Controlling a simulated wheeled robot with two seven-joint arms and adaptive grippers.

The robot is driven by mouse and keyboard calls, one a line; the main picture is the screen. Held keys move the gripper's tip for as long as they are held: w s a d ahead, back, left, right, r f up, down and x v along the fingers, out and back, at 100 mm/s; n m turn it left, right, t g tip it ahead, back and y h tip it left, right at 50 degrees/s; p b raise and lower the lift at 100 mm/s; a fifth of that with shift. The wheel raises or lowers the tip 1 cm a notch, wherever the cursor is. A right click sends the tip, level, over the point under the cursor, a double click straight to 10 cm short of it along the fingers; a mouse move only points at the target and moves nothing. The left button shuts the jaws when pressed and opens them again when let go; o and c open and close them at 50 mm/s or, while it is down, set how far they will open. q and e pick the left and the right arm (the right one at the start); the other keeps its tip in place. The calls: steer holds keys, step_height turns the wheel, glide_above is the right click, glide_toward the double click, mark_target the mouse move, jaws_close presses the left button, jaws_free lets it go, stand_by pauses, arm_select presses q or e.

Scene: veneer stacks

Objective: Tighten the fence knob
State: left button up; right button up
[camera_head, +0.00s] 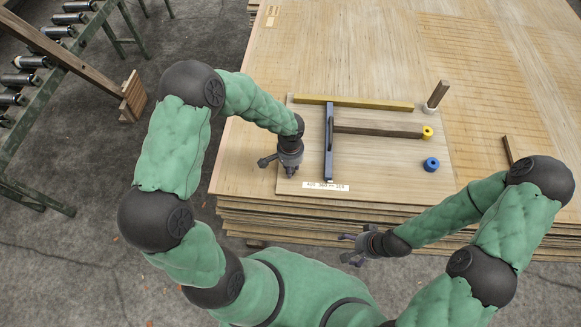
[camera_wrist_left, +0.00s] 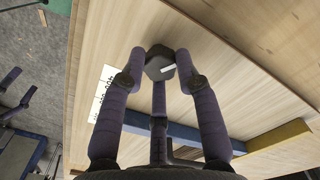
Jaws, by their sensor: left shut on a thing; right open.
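The fence knob (camera_wrist_left: 160,64) is a dark grey faceted knob with a white mark on top, in the left wrist view. My left gripper (camera_head: 288,170) is over the left part of the thin board. In the wrist view its three fingers (camera_wrist_left: 159,72) are closed around the knob, pointing down at the board. In the head view the gripper hides the knob. A blue-grey bar (camera_head: 329,140), seemingly the fence, lies just right of it; a white number strip (camera_head: 326,186) is at its near end. My right gripper (camera_head: 354,249) is open and empty, off the near edge of the stack.
A yellow strip (camera_head: 360,104) and a brown strip (camera_head: 378,131) lie on the board. A yellow ring (camera_head: 427,132), a blue ring (camera_head: 431,164) and an upright wooden block (camera_head: 438,93) are to the right. Veneer stacks (camera_head: 340,30) lie beneath and behind. A roller conveyor (camera_head: 45,85) stands far left.

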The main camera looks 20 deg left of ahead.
arm_select(q)
steer(key=shift+m, duration=0.4)
steer(key=shift+m+p, duration=0.85)
steer(key=shift+m, duration=0.75)
steer(key=shift+m+p, duration=0.4)
steer(key=shift+m, duration=0.2)
steer(key=shift+m+p, duration=0.45)
steer(key=shift+m, duration=0.65)
